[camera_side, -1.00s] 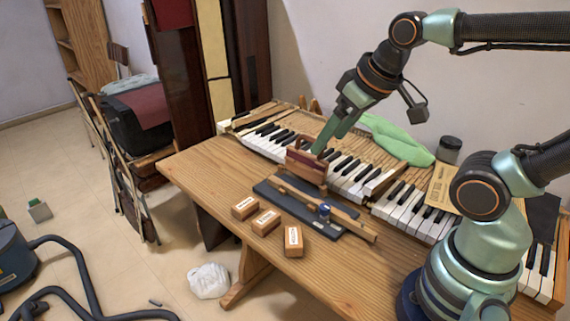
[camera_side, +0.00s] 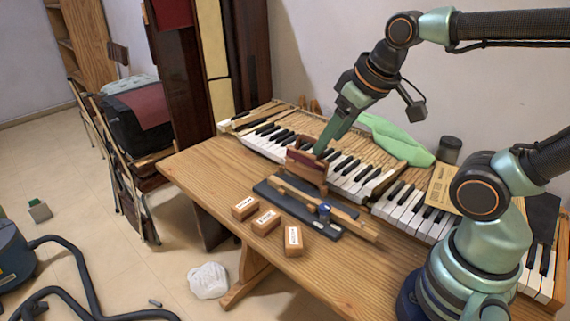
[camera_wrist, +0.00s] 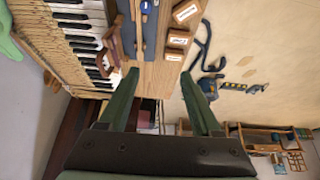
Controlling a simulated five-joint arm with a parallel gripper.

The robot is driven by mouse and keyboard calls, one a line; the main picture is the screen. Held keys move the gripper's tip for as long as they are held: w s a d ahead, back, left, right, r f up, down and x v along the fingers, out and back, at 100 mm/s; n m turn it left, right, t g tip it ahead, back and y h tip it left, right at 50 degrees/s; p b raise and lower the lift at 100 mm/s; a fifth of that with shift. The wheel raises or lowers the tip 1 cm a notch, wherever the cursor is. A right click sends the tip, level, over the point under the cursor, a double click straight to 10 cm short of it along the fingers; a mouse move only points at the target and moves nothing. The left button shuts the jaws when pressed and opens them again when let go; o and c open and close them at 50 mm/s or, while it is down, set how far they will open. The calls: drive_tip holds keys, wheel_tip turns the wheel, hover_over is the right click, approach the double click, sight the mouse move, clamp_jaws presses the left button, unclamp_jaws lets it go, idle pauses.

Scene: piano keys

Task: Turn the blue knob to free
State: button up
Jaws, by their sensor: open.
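The blue knob (camera_side: 324,209) sits on a dark base plate (camera_side: 343,227) on the wooden table, near the right end of a wooden bar (camera_side: 300,197). It also shows at the top of the wrist view (camera_wrist: 147,6). Three wooden blocks with white labels (camera_side: 268,221) stand in front of the plate; their text is too small to read. My gripper (camera_side: 320,151) is above the piano keys, beside a brown wooden holder (camera_side: 306,168), up and left of the knob. In the wrist view my gripper (camera_wrist: 162,82) has its fingers apart with nothing between them.
Piano keys (camera_side: 350,180) run along the back of the table (camera_side: 215,185). A green cloth (camera_side: 398,139), a dark jar (camera_side: 449,150) and a yellowish paper (camera_side: 442,188) lie behind. The table's front left is clear. A white bag (camera_side: 208,280) lies on the floor.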

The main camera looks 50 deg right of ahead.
sight(325, 206)
drive_tip(key=w+d+f+n+g, duration=0.1)
drive_tip(key=f+n, duration=0.2)
drive_tip(key=f, duration=0.3)
drive_tip(key=w+d+f+n+g, duration=0.1)
drive_tip(key=f+n+g, duration=0.1)
drive_tip(key=f, duration=0.5)
drive_tip(key=d+f+n+g, duration=0.2)
drive_tip(key=f+n, duration=0.1)
drive_tip(key=f, duration=0.4)
drive_tip(key=shift+w+d+f+n, duration=0.1)
drive_tip(key=shift+w+n, duration=0.3)
clamp_jaws()
